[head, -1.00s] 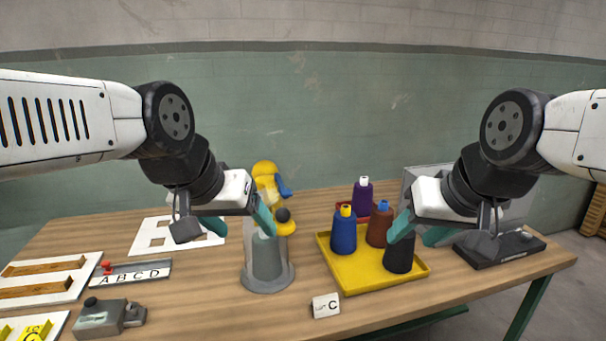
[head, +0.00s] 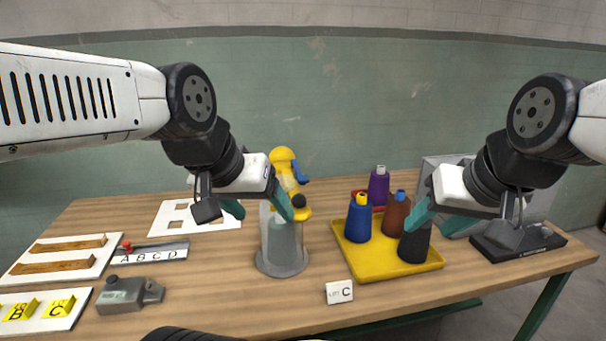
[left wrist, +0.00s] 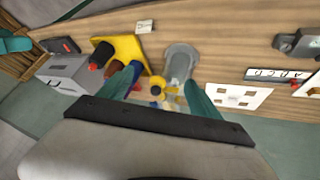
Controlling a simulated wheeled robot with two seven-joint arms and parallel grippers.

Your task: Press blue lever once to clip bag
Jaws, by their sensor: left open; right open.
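The blue lever (head: 301,173) sticks out on the right of a yellow clip machine (head: 283,158) at the back middle of the table. A clear bag (head: 284,244) stands in a grey round holder (head: 283,268) in front of the machine. My left gripper (head: 262,212) is open and hangs above and in front of the machine, apart from the lever; its finger overlaps the bag in the head view. Its two teal fingers also show in the left wrist view. My right gripper (head: 432,222) is open above the yellow tray, near the black cone.
A yellow tray (head: 372,272) holds several coloured cones. At left are a white panel (head: 167,222), a lettered rail (head: 150,254) and a grey device (head: 127,296). A grey box (head: 447,174) stands at the back right.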

